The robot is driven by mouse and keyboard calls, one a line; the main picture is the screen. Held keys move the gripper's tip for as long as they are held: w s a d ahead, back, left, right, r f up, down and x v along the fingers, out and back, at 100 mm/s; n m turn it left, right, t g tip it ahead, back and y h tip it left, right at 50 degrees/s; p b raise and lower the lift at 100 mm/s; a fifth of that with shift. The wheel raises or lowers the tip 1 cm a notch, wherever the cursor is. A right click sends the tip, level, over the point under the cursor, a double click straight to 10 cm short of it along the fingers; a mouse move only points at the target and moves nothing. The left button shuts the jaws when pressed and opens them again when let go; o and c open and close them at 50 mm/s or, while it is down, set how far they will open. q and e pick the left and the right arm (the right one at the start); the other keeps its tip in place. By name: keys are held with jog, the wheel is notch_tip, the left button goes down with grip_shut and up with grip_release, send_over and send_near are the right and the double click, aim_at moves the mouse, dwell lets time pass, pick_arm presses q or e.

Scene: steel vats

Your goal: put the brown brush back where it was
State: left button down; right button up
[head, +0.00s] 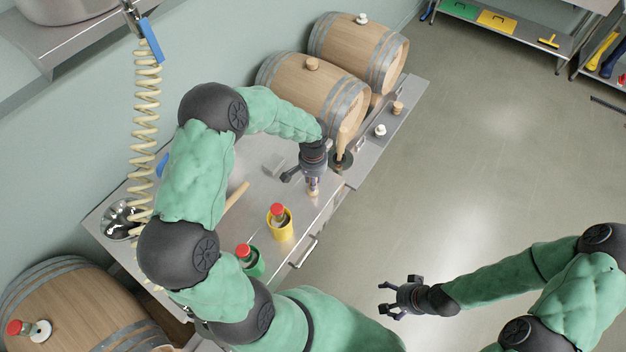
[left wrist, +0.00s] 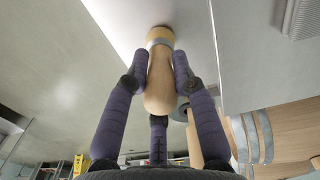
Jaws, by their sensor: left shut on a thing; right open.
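My left gripper (head: 313,182) is shut on this handle, over the front edge area of the steel bench (head: 318,212). The brush points down, and I cannot tell whether its tip touches the bench. Just right of the gripper, a dark round holder (head: 343,161) has a wooden piece (head: 344,137) standing in it. My right gripper (head: 397,298) is open and empty over the floor.
A yellow cup (head: 279,228) and a green cup (head: 256,267) hold red-capped bottles near the bench front. A wooden stick (head: 237,196), a clear block (head: 273,164) and a steel bowl (head: 118,221) are further back. A coiled hose (head: 147,105) hangs left.

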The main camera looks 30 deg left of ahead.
pick_arm(q)
jog(key=shift+f, duration=0.2)
jog(key=c, duration=1)
grip_release()
jog(key=shift+c, duration=0.2)
jog(key=shift+r, duration=0.2)
notch_tip(320, 180, up, 12)
jog(key=shift+f+p, duration=0.1)
jog(key=shift+p, duration=0.2)
